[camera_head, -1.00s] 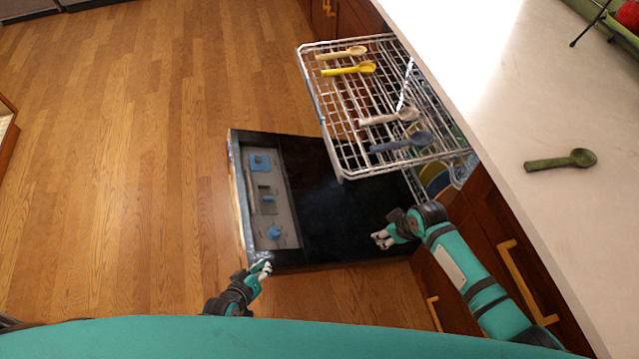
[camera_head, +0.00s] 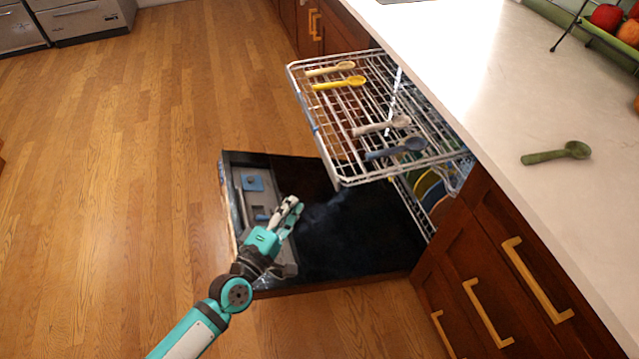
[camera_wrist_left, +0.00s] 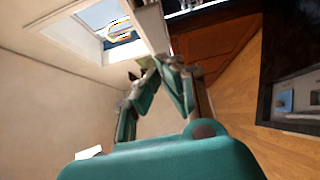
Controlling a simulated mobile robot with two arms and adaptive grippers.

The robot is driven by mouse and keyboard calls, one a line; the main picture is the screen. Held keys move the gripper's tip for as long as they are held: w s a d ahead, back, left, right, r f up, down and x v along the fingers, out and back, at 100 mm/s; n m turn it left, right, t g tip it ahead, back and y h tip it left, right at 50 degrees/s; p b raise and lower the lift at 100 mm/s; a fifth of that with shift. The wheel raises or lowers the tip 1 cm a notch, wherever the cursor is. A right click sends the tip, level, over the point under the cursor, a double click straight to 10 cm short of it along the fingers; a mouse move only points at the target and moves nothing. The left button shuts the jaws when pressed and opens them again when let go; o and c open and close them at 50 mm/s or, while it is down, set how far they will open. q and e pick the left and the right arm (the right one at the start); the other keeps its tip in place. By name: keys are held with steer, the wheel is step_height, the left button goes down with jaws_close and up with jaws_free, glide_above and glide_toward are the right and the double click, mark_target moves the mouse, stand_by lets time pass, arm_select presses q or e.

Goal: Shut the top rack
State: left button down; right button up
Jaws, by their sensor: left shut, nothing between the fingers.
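The top rack (camera_head: 338,134) of the dishwasher is pulled out above the lowered black door (camera_head: 350,240). Two spoons, cream (camera_head: 330,69) and yellow (camera_head: 338,83), lie at its far end. A pale spoon (camera_head: 382,126) and a blue spoon (camera_head: 395,149) lie at its near end. My left gripper (camera_head: 290,208) is over the door's control panel side, left of and nearer than the rack, and apart from it. It is shut and empty. In the left wrist view its fingers (camera_wrist_left: 168,62) meet in front of a blurred background. My right gripper is out of view.
The pale counter (camera_head: 520,110) runs along the right with a green scoop (camera_head: 556,153) on it. Wooden drawers (camera_head: 500,270) with gold handles stand below. Plates (camera_head: 430,186) show under the rack. The wooden floor (camera_head: 130,170) at left is clear.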

mark_target(330, 170)
arm_select(q)
steer(key=shift+w+d+p, duration=0.45)
steer(key=shift+w+d, duration=2.75)
steer(key=shift+d, duration=0.05)
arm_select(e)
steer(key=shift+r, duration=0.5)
